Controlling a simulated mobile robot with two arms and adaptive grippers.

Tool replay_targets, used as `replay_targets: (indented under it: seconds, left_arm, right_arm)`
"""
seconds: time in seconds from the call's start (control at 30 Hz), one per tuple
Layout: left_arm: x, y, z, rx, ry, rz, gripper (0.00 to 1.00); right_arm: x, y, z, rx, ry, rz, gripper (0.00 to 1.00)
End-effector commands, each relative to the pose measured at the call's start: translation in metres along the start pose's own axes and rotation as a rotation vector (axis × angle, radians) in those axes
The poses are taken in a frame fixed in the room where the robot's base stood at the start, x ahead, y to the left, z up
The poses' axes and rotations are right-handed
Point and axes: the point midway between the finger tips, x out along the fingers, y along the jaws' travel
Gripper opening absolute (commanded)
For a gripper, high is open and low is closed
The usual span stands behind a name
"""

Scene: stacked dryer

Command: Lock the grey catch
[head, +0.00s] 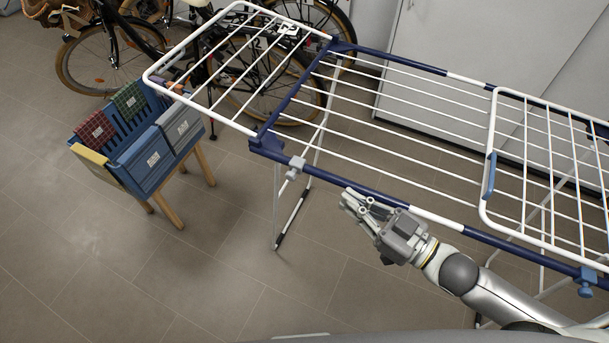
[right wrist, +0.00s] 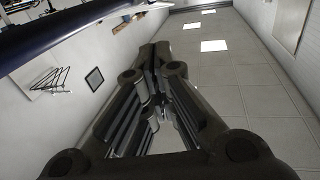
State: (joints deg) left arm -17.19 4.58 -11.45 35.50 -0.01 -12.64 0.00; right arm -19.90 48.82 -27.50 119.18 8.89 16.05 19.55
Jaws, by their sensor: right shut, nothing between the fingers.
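The grey catch (head: 296,167) sits on the near dark-blue rail of the drying rack (head: 375,194), close to its left corner. Its exact setting is too small to tell. My right gripper (head: 347,200) is just below and in front of that rail, to the right of the grey catch and apart from it. Its fingers are shut with nothing between them, and the closed fingertips also show in the right wrist view (right wrist: 158,62). The grey catch cannot be made out in the right wrist view. My left gripper is not in view.
A blue catch (head: 587,282) sits on the same rail at the far right. The rack's left wing (head: 205,110) and right wing (head: 488,215) are spread. A blue stand with cloths (head: 150,165) is at the left, bicycles (head: 110,55) behind. The floor at front left is clear.

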Motion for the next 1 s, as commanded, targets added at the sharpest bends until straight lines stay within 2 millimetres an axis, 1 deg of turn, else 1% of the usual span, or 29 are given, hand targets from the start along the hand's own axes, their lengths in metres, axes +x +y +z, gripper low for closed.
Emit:
replay_targets:
  seconds: [0.1,0.27,0.5,0.57,0.6,0.7,0.87,1.0]
  left_arm:
    - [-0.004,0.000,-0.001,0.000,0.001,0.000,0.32]
    - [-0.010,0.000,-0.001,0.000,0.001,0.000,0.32]
    - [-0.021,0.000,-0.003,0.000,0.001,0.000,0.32]
    - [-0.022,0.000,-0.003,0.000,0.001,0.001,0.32]
    - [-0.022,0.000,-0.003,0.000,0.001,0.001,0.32]
    - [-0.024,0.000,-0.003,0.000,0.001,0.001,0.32]
    - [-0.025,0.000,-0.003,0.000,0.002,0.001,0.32]
    - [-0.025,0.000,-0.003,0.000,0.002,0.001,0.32]
  right_arm:
    - [0.015,0.000,-0.004,-0.001,0.007,0.000,0.00]
    - [0.042,0.000,-0.004,-0.001,0.006,0.000,0.00]
    - [0.088,0.000,-0.005,-0.001,0.007,-0.001,0.00]
    - [0.099,0.000,-0.003,-0.001,0.004,-0.001,0.00]
    - [0.101,0.000,0.005,0.000,0.001,0.000,0.00]
    - [0.110,0.000,0.014,0.000,0.001,0.000,0.00]
    - [0.118,0.000,0.024,0.000,0.002,-0.001,0.00]
    - [0.121,-0.001,0.027,-0.001,0.002,-0.001,0.00]
